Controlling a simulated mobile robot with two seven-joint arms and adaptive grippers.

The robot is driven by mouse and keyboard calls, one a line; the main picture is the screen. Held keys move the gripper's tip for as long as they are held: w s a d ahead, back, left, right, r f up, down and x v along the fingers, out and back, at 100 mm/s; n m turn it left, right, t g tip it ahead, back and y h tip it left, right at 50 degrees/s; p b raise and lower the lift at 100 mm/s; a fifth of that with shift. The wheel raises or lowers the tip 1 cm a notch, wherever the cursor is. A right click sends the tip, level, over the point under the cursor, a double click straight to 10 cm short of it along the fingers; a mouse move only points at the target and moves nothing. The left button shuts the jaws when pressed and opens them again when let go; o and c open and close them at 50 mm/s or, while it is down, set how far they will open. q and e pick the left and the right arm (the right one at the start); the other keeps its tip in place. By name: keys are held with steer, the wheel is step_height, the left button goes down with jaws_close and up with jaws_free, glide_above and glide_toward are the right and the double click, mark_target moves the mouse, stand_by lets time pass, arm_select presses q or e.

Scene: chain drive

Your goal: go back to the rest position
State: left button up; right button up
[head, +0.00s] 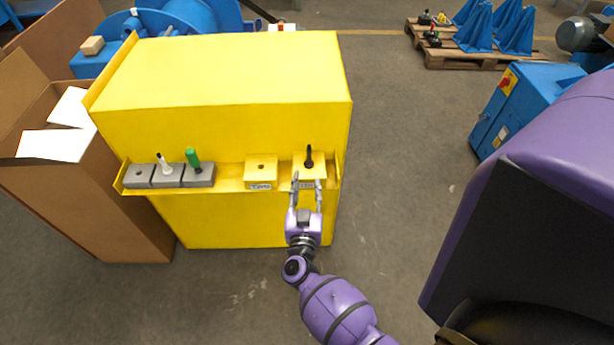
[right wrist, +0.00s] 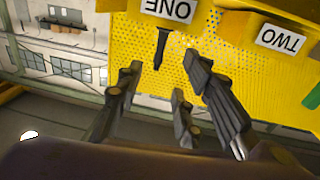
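My right gripper (head: 307,182) is open and empty in front of the yellow box's ledge, close to the right yellow block (head: 316,171). A black peg (head: 309,156) stands upright in that block. In the right wrist view the open fingers (right wrist: 160,92) point toward the black peg (right wrist: 161,46) and the label ONE (right wrist: 168,9), with a gap between them and the peg. A second yellow block (head: 261,172) with an empty hole sits left of it; its label TWO (right wrist: 281,40) shows in the right wrist view. My left gripper is not in view.
The yellow box (head: 225,90) stands ahead. Grey blocks (head: 168,176) on its ledge hold a white peg (head: 164,163) and a green peg (head: 193,158). A cardboard box (head: 110,200) stands left, a blue cabinet (head: 520,105) right. Open floor (head: 410,130) lies between the yellow box and cabinet.

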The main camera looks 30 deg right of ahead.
stand_by(0.5)
steer(key=a+n+t+y, duration=0.2)
steer(key=a+n+y, duration=0.3)
steer(key=a+y, duration=0.7)
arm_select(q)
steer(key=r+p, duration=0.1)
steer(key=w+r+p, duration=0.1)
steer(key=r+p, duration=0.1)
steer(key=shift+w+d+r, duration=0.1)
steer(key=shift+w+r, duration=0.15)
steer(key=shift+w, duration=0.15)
arm_select(e)
steer(key=s+f+n+g, duration=0.1)
steer(key=s+f+g, duration=0.1)
steer(key=s, duration=0.7)
steer(key=s+d+f+n+g, duration=0.1)
steer(key=s+f+g, duration=0.2)
steer(key=s, duration=0.7)
steer(key=s+f+g, duration=0.2)
steer(key=s, duration=0.7)
steer(key=shift+s+d+f+n+g+h, duration=0.2)
steer(key=shift+d+f+n+g+h, duration=0.15)
steer(key=shift+f+n+g+h, duration=0.05)
